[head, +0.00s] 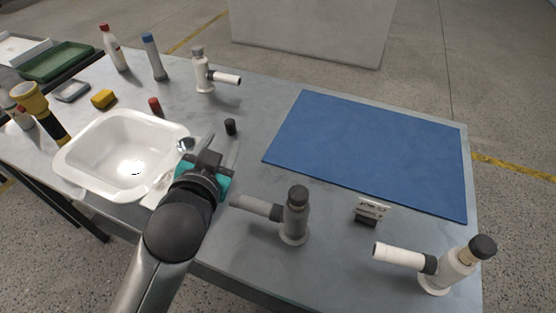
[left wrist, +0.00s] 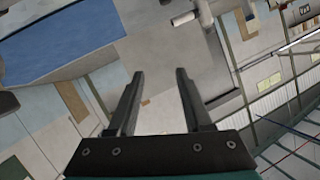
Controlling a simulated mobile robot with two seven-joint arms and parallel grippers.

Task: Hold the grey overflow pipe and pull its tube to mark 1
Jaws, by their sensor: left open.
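The grey overflow pipe (head: 294,218) stands upright on the table right of my left arm, with a dark cap on top. Its grey tube (head: 256,206) sticks out to the left from its side. Any marks on the tube are too small to make out. My left gripper (head: 214,148) is open, its fingers apart, beyond and left of the tube's end and not touching it. In the left wrist view the two fingers (left wrist: 158,95) stand apart with nothing between them. My right gripper is not in view.
White pipes stand at the front right (head: 447,273) and back (head: 202,76). A white basin (head: 75,152) lies left of my gripper. A small marked stand (head: 371,211) is right of the grey pipe. A blue mat (head: 375,150) covers the right back. A black cap (head: 230,127) stands beyond my gripper.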

